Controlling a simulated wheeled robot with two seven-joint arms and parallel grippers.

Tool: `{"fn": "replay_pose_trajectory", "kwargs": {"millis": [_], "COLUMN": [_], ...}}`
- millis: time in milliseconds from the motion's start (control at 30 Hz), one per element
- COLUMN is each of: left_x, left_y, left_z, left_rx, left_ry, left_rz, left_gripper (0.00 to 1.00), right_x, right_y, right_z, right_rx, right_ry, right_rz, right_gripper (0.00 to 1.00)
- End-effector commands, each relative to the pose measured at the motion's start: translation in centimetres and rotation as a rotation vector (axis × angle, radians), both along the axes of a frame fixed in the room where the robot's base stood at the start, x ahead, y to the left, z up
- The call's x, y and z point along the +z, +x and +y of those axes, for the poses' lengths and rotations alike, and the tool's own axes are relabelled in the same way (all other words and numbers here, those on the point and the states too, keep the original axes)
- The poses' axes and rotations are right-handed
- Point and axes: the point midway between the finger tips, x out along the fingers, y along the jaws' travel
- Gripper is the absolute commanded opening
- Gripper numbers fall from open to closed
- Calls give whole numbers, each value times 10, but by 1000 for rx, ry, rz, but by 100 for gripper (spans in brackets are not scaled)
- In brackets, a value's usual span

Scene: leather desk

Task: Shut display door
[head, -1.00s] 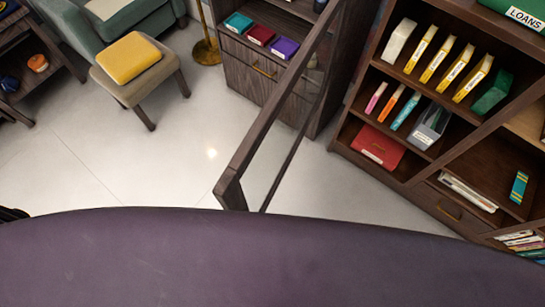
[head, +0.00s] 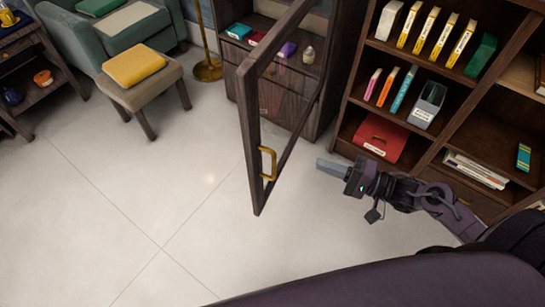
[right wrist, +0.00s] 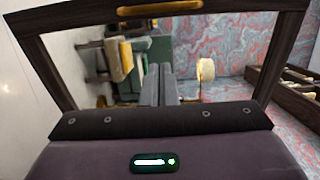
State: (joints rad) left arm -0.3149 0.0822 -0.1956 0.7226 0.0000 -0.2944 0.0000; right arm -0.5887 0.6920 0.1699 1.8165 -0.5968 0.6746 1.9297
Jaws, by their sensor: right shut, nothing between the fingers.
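The display door (head: 250,135) is a dark wood frame with a glass pane. It stands open, swung out from the display cabinet (head: 232,58) in the head view. A brass handle (head: 268,163) sits on its near upright. My right gripper (head: 322,165) is shut and empty, just right of the handle and apart from it in the picture. In the right wrist view the door frame (right wrist: 45,65) surrounds the shut fingers (right wrist: 157,72), with the brass handle (right wrist: 158,8) at the top. My left gripper is not in view.
A bookshelf (head: 355,92) with books and a red box (head: 382,138) stands to the right. A yellow-cushioned stool (head: 134,65), a green armchair (head: 90,40) and a brass lamp stand (head: 207,70) are at the left back. The pale floor (head: 130,190) left of the door is clear.

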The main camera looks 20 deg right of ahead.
Motion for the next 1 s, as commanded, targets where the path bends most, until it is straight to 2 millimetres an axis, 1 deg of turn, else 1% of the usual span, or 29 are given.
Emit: {"fn": "replay_pose_trajectory", "kwargs": {"millis": [300,500,700,1000], "left_x": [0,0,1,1], "left_y": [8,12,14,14], "left_z": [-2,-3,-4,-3], "left_rx": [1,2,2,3], "left_ry": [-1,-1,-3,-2], "left_rz": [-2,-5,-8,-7], "left_gripper": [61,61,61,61], "right_x": [1,1,0,0], "right_y": [45,69,80,82], "right_z": [51,78,92,94], "right_rx": [-2,-3,-4,-4], "right_ry": [1,0,-2,-3], "right_rz": [-6,-5,-2,-2], "right_gripper": [0,0,0,0]}}
